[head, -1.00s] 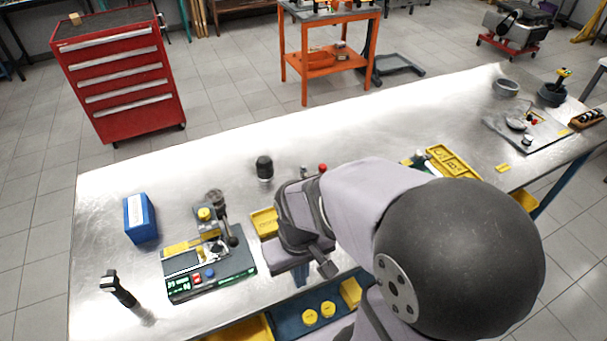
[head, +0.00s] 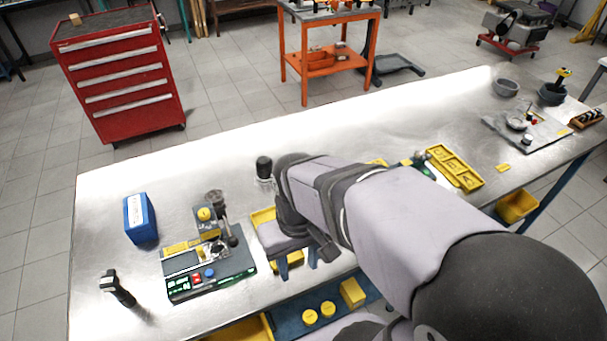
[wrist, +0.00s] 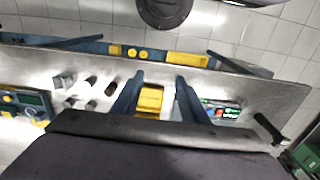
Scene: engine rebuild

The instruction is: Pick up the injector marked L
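My gripper (head: 298,268) hangs over the front half of the bench. Its two blue fingers are apart with nothing between them; it also shows in the wrist view (wrist: 160,80). A yellow tray (wrist: 150,100) lies on the bench beneath the fingers; its edge shows left of the gripper in the head view (head: 262,217). Several small dark and grey parts stand left of the fingers in the wrist view, among them a dark cylinder (wrist: 111,88). I can read no L on any of them, so I cannot tell which is the marked injector. My arm hides part of the bench.
A test device (head: 210,265) with lit displays stands left of the gripper, with a blue box (head: 140,218) behind it. A black-capped cylinder (head: 264,168) stands behind my wrist. A black upright tool (head: 117,289) is front left. A yellow compartment tray (head: 455,167) lies right.

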